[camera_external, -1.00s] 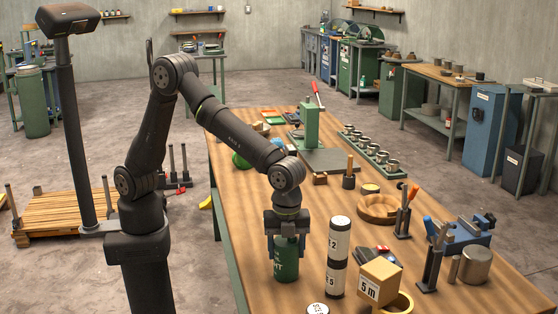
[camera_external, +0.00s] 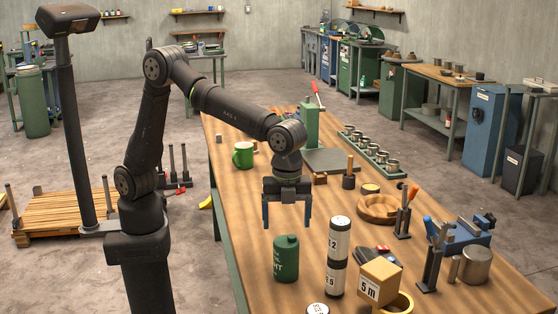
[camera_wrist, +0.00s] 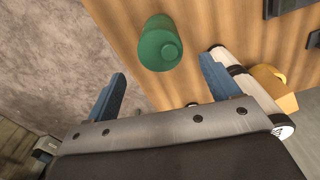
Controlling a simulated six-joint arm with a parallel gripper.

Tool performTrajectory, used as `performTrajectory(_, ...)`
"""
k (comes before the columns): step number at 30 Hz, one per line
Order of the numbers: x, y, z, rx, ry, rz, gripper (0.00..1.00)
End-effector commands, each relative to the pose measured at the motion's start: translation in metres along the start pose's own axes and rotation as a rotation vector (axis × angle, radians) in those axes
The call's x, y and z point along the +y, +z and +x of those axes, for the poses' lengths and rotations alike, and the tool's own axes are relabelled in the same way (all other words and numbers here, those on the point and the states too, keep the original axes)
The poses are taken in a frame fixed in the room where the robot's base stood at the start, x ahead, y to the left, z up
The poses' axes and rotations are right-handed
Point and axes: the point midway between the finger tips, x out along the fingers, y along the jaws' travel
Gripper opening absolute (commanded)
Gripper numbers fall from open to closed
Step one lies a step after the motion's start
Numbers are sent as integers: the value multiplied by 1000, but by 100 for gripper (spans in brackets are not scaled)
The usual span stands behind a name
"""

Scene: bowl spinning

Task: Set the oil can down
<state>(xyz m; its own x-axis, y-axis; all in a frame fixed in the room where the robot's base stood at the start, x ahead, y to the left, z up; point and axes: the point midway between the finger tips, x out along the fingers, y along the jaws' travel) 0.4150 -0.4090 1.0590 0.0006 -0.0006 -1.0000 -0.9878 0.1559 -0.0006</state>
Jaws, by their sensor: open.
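The green oil can (camera_external: 286,259) stands upright on the wooden table (camera_external: 240,218) near its left edge. In the wrist view the can (camera_wrist: 160,44) shows from above, beyond the fingertips and apart from them. My gripper (camera_external: 287,225) is open and empty, above and a little behind the can in the outside view. Its blue fingers (camera_wrist: 163,80) are spread wide in the wrist view, with nothing between them.
Two stacked white cylinders (camera_external: 337,256) stand just right of the can. A box marked 5 m (camera_external: 379,283) rests on a yellow ring (camera_external: 402,304). A green mug (camera_external: 243,155) stands farther back at the left. The table left of the can is clear.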

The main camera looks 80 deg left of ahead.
Motion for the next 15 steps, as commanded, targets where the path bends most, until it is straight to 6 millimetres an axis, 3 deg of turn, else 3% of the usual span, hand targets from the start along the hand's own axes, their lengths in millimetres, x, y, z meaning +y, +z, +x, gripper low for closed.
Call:
performTrajectory(6, 0, 0, -27, 0, 0, 0, 81)
performTrajectory(15, 0, 0, -31, 0, 1, 0, 81)
